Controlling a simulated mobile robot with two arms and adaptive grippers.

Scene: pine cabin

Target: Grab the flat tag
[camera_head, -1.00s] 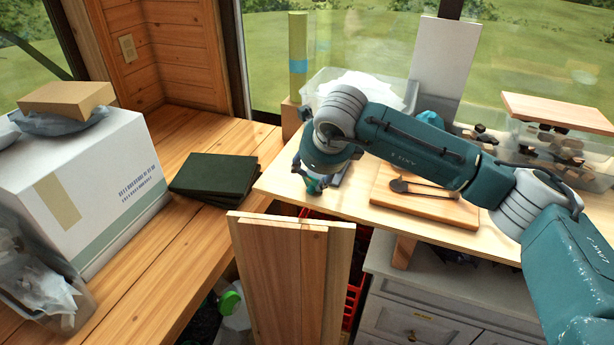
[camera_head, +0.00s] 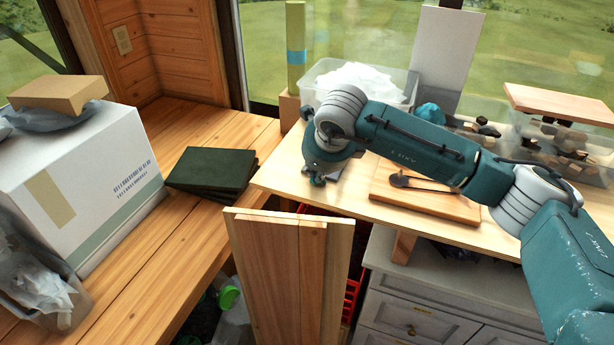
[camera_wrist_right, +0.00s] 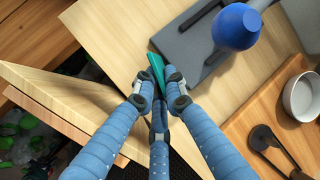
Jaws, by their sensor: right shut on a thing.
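The flat tag (camera_wrist_right: 156,68) is a thin teal piece in the right wrist view. It stands on its edge between the fingertips of my right gripper (camera_wrist_right: 159,92), which is shut on it. Its lower part is hidden by the fingers. In the head view my right gripper (camera_head: 317,179) is over the left front corner of the light wooden table (camera_head: 330,200), and the tag cannot be made out there. My left gripper is not in view.
A grey slab (camera_wrist_right: 185,42) with a blue ball-like object (camera_wrist_right: 237,27) lies close beside the tag. A wooden board (camera_head: 425,200) with a dark spoon-like utensil (camera_head: 405,181) is to the right. A clear bin (camera_head: 400,82) stands behind. An upright wooden panel (camera_head: 285,275) is in front.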

